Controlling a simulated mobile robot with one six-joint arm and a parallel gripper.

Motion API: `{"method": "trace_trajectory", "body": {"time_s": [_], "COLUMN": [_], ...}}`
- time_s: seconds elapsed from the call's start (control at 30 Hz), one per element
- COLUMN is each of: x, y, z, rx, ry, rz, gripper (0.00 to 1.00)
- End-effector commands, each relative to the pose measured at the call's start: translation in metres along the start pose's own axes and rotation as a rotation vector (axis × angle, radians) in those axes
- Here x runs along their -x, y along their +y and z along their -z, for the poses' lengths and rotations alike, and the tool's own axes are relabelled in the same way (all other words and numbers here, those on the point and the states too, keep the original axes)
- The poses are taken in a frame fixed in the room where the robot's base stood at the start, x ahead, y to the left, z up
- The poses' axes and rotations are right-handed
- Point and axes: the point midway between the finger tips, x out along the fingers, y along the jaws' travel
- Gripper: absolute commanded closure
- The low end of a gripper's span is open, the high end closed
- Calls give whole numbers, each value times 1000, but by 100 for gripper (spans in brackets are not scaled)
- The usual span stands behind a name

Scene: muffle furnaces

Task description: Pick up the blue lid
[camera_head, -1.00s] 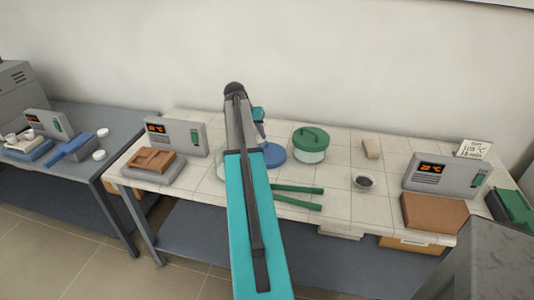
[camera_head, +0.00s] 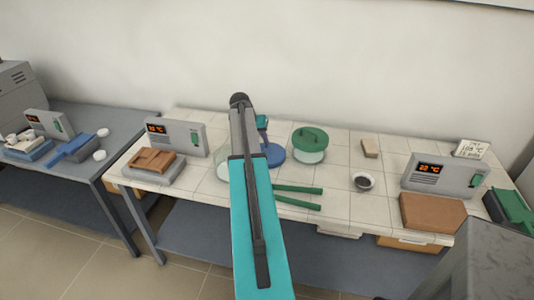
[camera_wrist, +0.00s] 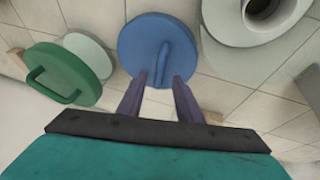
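The blue lid (camera_head: 275,156) lies on the tiled table, partly hidden behind my arm in the head view. In the wrist view, the round blue lid (camera_wrist: 140,42) shows in full with its raised bar handle (camera_wrist: 162,62). My gripper (camera_wrist: 160,82) is open and empty. Its two purple fingers are apart, with their tips at the lid's near edge, one to each side of the handle's near end in the picture. The fingers do not grip the handle. The height gap between them and the lid is hard to judge.
A green-lidded jar (camera_head: 310,145) stands right of the lid. An open pale vessel (camera_wrist: 255,25) is close beside it in the wrist view.

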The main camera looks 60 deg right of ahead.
Motion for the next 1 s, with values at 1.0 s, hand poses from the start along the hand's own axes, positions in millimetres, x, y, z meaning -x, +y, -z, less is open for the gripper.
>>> {"method": "trace_trajectory", "body": {"time_s": [1.0], "x": [-33], "y": [1], "z": [0], "rx": [2], "ry": [1], "rz": [1], "gripper": [73]}}
